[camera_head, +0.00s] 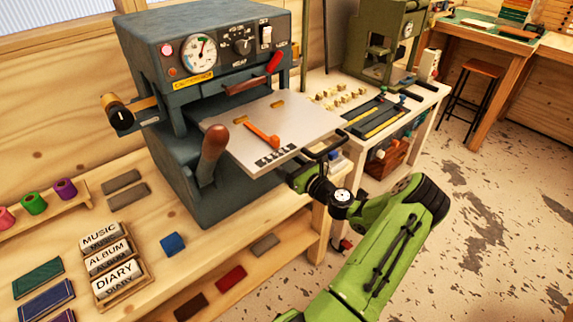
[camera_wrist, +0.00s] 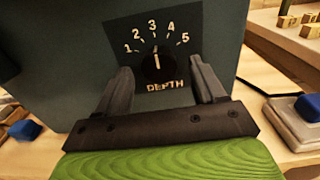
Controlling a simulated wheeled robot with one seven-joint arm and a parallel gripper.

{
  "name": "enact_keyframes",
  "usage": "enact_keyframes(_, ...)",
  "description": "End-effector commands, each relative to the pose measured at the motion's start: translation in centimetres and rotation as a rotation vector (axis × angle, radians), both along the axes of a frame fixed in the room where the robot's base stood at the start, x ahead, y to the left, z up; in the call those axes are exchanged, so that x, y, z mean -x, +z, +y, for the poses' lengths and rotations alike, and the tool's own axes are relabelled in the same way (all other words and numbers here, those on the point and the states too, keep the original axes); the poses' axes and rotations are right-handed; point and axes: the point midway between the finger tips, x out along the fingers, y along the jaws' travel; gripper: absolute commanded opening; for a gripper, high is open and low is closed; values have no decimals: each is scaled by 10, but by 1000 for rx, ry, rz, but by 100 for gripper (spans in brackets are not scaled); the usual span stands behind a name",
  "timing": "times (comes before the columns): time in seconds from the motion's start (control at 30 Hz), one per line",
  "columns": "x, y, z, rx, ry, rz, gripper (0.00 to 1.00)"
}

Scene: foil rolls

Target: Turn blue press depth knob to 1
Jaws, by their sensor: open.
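The blue-grey press (camera_head: 205,75) stands on the wooden bench in the head view. Its depth knob (camera_wrist: 158,69) shows in the wrist view, round and dark, on a black dial plate numbered 1 to 5. Its white pointer is upright, at about 3. My gripper (camera_wrist: 161,66) is open, with one finger left of the knob and one right of it. I cannot tell whether either finger touches the knob. In the head view, my gripper (camera_head: 308,178) is at the press's right side, partly under the metal plate, and the knob is hidden.
The press's metal plate (camera_head: 280,125) juts out above my gripper. A red-brown lever handle (camera_head: 213,143) stands at its front. A blue block (camera_head: 172,244) and title stamps (camera_head: 108,262) lie on the bench. A second bench with a green press (camera_head: 383,45) is at right.

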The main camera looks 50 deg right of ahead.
Motion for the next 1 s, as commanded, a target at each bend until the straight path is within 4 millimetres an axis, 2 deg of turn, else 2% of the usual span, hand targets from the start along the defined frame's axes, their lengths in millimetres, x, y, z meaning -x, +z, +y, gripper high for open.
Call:
enact_keyframes(0.1,-6,0,-2,-1,-1,1,69)
enact_keyframes(0.3,-7,0,-2,-1,-1,1,69)
enact_keyframes(0.37,-7,0,-2,-1,-1,1,61)
enact_keyframes(0.67,-6,0,-2,-1,-1,1,16)
enact_keyframes(0.7,-6,0,-2,-1,-1,1,13)
enact_keyframes(1.0,-6,0,-2,45,0,11,13)
